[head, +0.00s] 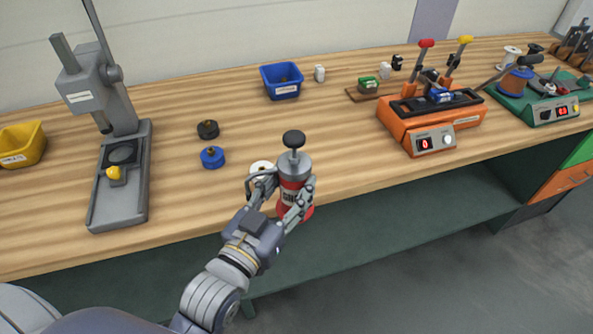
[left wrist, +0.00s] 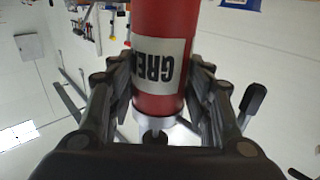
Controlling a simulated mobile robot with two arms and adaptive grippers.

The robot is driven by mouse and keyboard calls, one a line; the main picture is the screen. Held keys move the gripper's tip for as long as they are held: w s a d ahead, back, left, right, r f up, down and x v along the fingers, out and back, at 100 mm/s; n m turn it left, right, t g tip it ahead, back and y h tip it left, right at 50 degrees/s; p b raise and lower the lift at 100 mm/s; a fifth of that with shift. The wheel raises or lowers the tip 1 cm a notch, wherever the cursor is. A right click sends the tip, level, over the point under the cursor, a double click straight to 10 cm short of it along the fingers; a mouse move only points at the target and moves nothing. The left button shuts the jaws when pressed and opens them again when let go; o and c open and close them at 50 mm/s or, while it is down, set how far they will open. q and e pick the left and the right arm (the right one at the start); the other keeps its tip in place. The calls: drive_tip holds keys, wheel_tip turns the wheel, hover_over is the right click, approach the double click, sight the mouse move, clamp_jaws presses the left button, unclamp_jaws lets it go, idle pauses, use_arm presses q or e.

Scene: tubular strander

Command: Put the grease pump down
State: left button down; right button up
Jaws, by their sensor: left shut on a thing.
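The grease pump (head: 294,178) is a red can with a grey top, a black round knob and a white label. My left gripper (head: 283,196) is shut around it at the front edge of the wooden bench (head: 350,150). The pump looks upright in the head view. In the left wrist view the red body of the pump (left wrist: 160,90) shows between the two fingers (left wrist: 158,100), with its label upside down. I cannot tell whether its base touches the bench. My right gripper is not in view.
A white ring-like part (head: 262,167) lies close behind the gripper. A blue-capped part (head: 212,157), a black part (head: 208,129) and a blue bin (head: 281,81) stand behind. A grey press (head: 120,150) is left, an orange machine (head: 430,120) right. Bench between pump and orange machine is clear.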

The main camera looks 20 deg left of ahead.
use_arm(q)
drive_tip(key=w+a+f+p, duration=0.1)
drive_tip(key=w, duration=0.4)
drive_tip(key=w+a+f, duration=0.1)
drive_tip(key=w+f, duration=0.1)
drive_tip(key=w, duration=0.3)
drive_tip(key=w+a+f+p, duration=0.1)
drive_tip(key=w+a, duration=0.1)
drive_tip(key=w, duration=0.3)
drive_tip(key=shift+w+a+f+p, duration=0.1)
drive_tip(key=shift+w+f+p, duration=0.1)
drive_tip(key=shift+f+p, duration=0.1)
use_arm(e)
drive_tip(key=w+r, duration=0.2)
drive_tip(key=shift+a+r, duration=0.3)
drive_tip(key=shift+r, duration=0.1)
use_arm(q)
drive_tip(key=shift+f, duration=0.1)
drive_tip(key=c, duration=0.8)
unclamp_jaws()
drive_tip(key=shift+f, duration=0.25)
drive_tip(key=shift+s, duration=0.1)
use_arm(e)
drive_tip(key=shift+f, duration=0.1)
use_arm(q)
drive_tip(key=shift+r, duration=0.15)
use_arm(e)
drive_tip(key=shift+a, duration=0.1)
